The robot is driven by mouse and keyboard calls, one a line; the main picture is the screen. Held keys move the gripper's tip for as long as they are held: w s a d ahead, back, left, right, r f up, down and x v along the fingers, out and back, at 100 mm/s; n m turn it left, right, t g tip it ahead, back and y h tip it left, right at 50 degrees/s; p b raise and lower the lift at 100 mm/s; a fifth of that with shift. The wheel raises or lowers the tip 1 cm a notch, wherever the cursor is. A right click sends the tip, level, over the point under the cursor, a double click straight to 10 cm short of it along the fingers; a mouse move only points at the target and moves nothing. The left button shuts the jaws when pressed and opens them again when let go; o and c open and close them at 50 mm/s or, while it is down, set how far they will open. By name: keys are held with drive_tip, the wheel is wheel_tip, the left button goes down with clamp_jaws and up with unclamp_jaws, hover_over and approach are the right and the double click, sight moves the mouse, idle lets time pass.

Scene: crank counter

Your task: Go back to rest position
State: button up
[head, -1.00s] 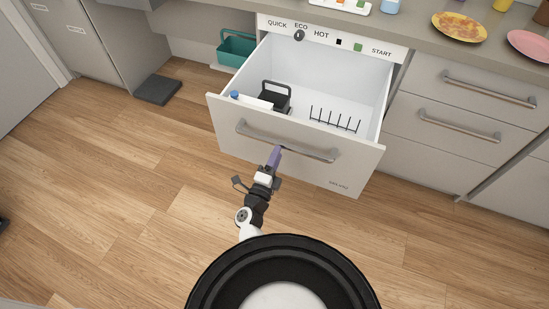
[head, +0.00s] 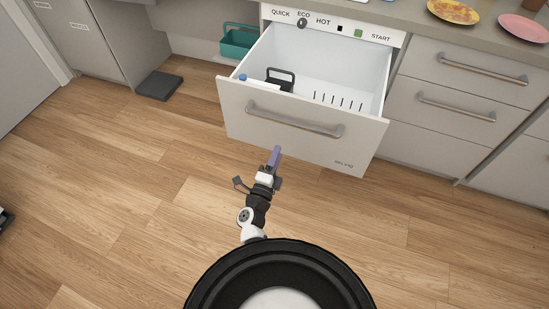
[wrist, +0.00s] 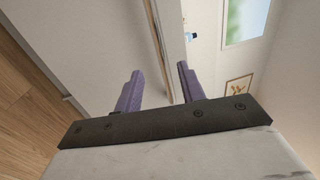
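My gripper (head: 274,156) is out in front of my body, above the wood floor, just short of the pulled-out dishwasher drawer (head: 345,148). It is apart from the drawer's bar handle (head: 293,119) and holds nothing. In the wrist view my gripper (wrist: 158,85) shows two purple fingers spread apart with an empty gap between them. A pale panel edge shows beyond the gap.
The open drawer holds a black-handled item (head: 281,79) and a row of dark prongs (head: 338,101). Closed drawers (head: 457,107) stand to the right. A teal bin (head: 238,41) and a dark grey mat (head: 159,86) lie left.

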drive_tip(key=shift+s+a+f, duration=0.1)
drive_tip(key=shift+s, duration=0.2)
idle(0.4)
